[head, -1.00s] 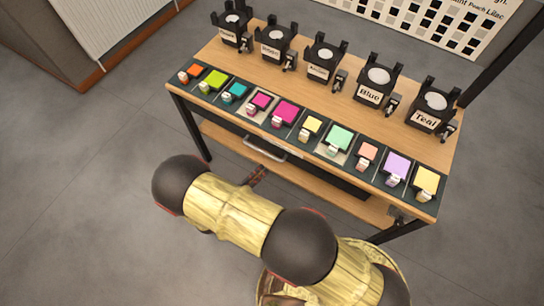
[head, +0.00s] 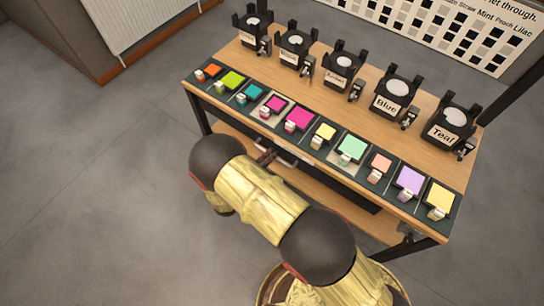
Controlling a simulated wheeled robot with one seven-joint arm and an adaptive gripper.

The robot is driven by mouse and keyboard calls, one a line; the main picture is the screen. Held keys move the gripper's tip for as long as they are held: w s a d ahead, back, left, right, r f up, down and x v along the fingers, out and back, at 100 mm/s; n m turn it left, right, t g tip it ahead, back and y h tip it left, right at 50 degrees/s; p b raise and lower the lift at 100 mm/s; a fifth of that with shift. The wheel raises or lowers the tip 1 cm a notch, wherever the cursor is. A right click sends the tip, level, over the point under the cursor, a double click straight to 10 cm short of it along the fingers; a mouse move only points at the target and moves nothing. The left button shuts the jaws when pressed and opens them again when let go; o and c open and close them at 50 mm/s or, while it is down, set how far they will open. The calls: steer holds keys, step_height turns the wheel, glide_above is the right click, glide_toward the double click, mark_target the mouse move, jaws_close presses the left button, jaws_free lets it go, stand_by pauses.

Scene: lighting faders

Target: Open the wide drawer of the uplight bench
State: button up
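The uplight bench (head: 437,171) has a wooden top, black legs and a lower wooden shelf. Its wide drawer (head: 345,191) is a dark front below the row of color pads and looks closed. The drawer's pale metal handle (head: 290,160) is partly hidden by my gripper and arm. My gripper (head: 268,155) is small and mostly hidden behind my yellow and dark arm. It is at the left part of the handle; I cannot tell whether it touches it or whether its fingers are open or shut.
Several black uplights with name labels, such as Blue (head: 392,98) and Teal (head: 450,127), stand along the back of the top. Colored pads with small faders (head: 297,118) line the front edge. A radiator (head: 130,20) is at the upper left. The grey floor (head: 90,190) at left is clear.

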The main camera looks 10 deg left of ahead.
steer(key=shift+w+d, duration=0.15)
steer(key=shift+w, duration=0.15)
steer(key=shift+c, duration=0.4)
jaws_close()
steer(key=shift+f, duration=0.1)
